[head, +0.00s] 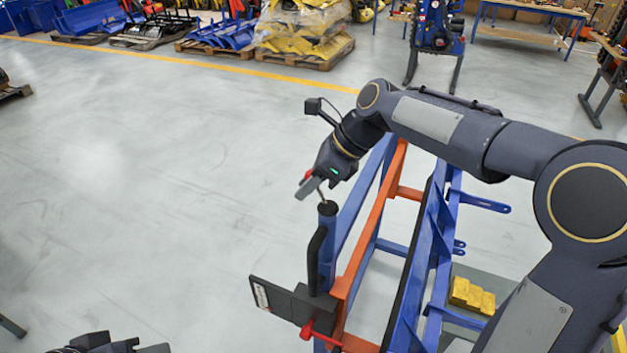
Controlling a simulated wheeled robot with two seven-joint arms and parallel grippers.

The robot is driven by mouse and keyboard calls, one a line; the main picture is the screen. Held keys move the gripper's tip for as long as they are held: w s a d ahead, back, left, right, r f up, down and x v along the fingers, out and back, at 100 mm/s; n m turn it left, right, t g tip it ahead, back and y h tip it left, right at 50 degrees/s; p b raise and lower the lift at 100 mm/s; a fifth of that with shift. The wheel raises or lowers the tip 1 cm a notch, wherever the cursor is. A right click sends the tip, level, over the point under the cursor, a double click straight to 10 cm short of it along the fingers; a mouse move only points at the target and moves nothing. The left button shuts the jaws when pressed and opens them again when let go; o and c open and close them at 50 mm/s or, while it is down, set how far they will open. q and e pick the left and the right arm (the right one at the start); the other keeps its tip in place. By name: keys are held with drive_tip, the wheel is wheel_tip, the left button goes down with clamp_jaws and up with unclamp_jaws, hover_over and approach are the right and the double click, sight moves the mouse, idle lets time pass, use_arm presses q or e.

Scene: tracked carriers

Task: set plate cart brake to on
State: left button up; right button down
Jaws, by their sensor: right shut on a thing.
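The plate cart (368,232) is a blue and orange frame right of centre, partly hidden behind my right arm. A blue post with a dark cap (327,208) stands at its near left corner. A thin metal rod (321,194) rises from the cap. My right gripper (309,187) is shut on this rod, just above the cap; the fingers hide its upper end. I cannot tell from its look whether the rod is the brake lever or how it is set. My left gripper (150,348) is cut off at the bottom left edge.
A black handle (316,260), a dark box with a label plate (260,294) and a red lever (318,332) are at the cart's near end. Yellow blocks (472,296) lie at the cart's right. The floor to the left is clear; loaded pallets (290,60) stand behind a yellow line.

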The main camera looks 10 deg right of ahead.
drive_tip(key=shift+w+a+f+h, duration=0.1)
drive_tip(key=shift+a+f+h, duration=0.1)
drive_tip(key=shift+h, duration=0.1)
idle(0.4)
drive_tip(key=c, duration=1.2)
unclamp_jaws()
drive_tip(key=shift+r, duration=0.1)
drive_tip(key=w+v, duration=0.1)
drive_tip(key=v, duration=0.6)
drive_tip(key=shift+s+d+r+b, duration=0.25)
drive_tip(key=shift+s+r+b, duration=0.1)
drive_tip(key=shift+s, duration=0.1)
